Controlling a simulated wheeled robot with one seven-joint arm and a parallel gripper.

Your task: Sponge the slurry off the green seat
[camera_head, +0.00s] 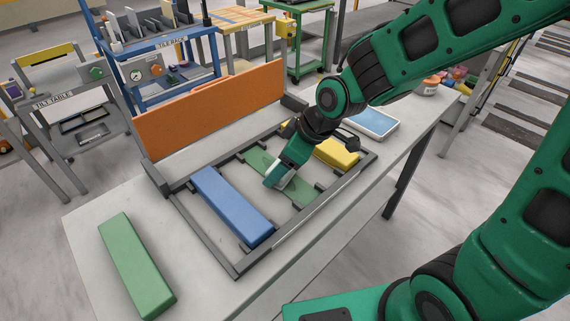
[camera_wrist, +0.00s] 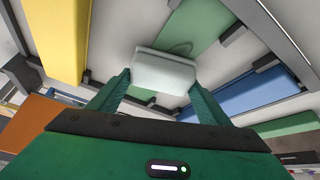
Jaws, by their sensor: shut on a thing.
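The green seat (camera_head: 299,191) is a flat green strip in the dark frame, between a blue block (camera_head: 232,205) and a yellow block (camera_head: 337,153). It also shows in the wrist view (camera_wrist: 197,22). My gripper (camera_head: 279,177) is over the seat, with its fingers shut on a pale grey sponge (camera_wrist: 165,73). The sponge is at or just above the seat; I cannot tell if it touches. A faint darker, curved patch, perhaps slurry (camera_wrist: 181,48), shows on the seat beside the sponge. The gripper and sponge hide part of the seat.
A loose green block (camera_head: 136,263) lies on the slab (camera_head: 85,215) at the front left. An orange panel (camera_head: 210,108) stands along the back. A white-rimmed blue tray (camera_head: 372,122) sits at the right. The dark frame's bars (camera_head: 310,218) surround the seat.

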